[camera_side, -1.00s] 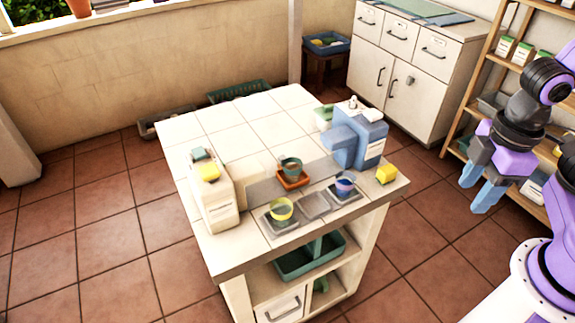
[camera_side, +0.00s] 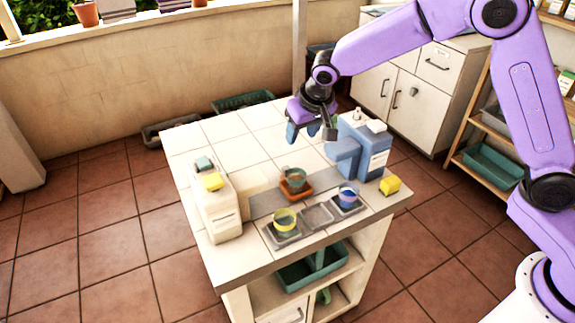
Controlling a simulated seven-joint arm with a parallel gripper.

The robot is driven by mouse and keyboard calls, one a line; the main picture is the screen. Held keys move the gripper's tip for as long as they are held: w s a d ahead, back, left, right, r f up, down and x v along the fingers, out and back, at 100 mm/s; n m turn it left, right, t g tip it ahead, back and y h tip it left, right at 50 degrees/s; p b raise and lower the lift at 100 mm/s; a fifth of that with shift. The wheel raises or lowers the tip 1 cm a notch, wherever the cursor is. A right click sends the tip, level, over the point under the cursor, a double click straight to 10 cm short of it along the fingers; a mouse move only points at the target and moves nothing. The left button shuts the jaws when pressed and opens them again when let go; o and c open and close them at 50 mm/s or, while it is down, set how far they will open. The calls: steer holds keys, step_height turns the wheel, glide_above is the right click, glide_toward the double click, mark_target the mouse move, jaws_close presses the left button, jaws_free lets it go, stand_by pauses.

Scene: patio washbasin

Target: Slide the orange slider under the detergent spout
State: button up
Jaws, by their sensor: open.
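I cannot tell for sure which part is the detergent spout. My gripper (camera_side: 303,131) is open above the table, behind the slider in the picture and apart from it. It hides part of the tabletop's back edge.
A yellow-rimmed cup (camera_side: 285,219) and a blue cup (camera_side: 347,195) stand on grey pads at the front, near the slider. A yellow block (camera_side: 390,185) lies at the right corner. The tabletop at back left is clear.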

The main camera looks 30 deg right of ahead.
mark_target(286, 168)
steer(key=x, duration=1.8)
steer(key=shift+w+r, duration=0.15)
steer(key=shift+w, duration=0.2)
